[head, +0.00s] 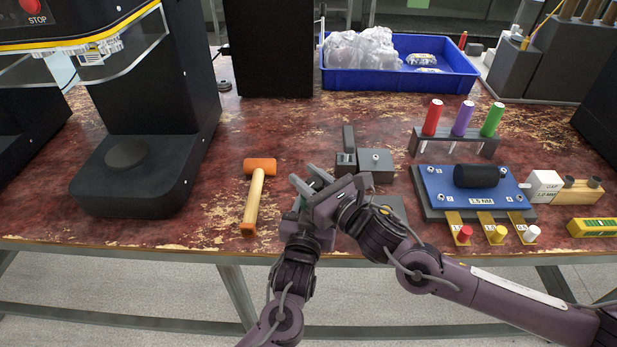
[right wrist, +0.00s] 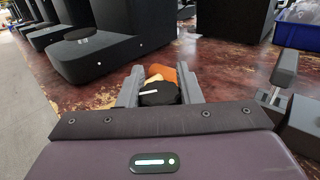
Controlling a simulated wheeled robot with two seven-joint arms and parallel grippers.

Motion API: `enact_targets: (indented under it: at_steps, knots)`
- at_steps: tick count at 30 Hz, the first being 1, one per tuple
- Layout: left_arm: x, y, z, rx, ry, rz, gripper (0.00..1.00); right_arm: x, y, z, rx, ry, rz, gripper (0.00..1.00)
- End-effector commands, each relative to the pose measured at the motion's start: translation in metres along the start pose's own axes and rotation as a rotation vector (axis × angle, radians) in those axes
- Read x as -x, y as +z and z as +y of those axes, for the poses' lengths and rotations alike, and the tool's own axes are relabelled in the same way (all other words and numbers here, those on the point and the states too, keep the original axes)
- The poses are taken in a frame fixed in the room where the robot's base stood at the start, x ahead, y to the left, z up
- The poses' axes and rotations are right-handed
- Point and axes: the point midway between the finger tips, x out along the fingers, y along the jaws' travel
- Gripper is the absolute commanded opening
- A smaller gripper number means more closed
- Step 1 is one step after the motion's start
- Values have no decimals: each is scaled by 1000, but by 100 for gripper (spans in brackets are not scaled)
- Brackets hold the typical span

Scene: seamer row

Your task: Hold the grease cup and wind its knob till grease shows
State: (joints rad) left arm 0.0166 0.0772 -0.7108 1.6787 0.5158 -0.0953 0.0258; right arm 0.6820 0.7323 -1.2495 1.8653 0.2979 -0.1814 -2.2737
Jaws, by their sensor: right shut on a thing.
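The black round knob (right wrist: 158,97) of the grease cup, with a white mark on it, sits between the fingers of my right gripper (right wrist: 160,92) in the right wrist view. In the head view my right gripper (head: 310,181) comes in from the right, shut on the knob, above the front of the bench. The knob and cup are hidden there by the gripper. My left gripper (head: 300,222) is just below and in front of the right one, and its fingers are hidden. I cannot tell whether it holds the cup body. No grease can be made out.
An orange-headed mallet (head: 260,166) lies left of the grippers. A grey block fixture (head: 376,160) stands just behind them. A blue board (head: 440,188) is to the right, a blue bin (head: 400,82) at the back. A black machine (head: 150,150) stands left.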

Motion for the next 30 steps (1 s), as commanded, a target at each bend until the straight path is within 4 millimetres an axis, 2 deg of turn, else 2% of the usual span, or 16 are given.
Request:
enact_targets:
  at_steps: [1, 5, 6, 13, 17, 20, 30]
  knots:
    - [0, 0, 1, 0, 2, 0, 26, 0, 0, -1, 0, -1, 0, 36]
    - [0, 0, 1, 0, 2, 0, 26, 0, 0, -1, 0, -1, 0, 53]
    - [0, 0, 1, 0, 2, 0, 26, 0, 0, -1, 0, 0, 0, 54]
    - [0, 0, 0, 0, 1, 0, 26, 0, 0, 0, 0, 0, 0, 54]
    - [0, 0, 0, 0, 0, 0, 26, 8, -1, -1, 1, 0, 2, 54]
    - [0, 0, 0, 0, 0, 0, 26, 24, -2, -1, 0, -1, 4, 54]
    - [0, 0, 0, 0, 0, 0, 26, 95, -1, -1, 1, -1, 5, 54]
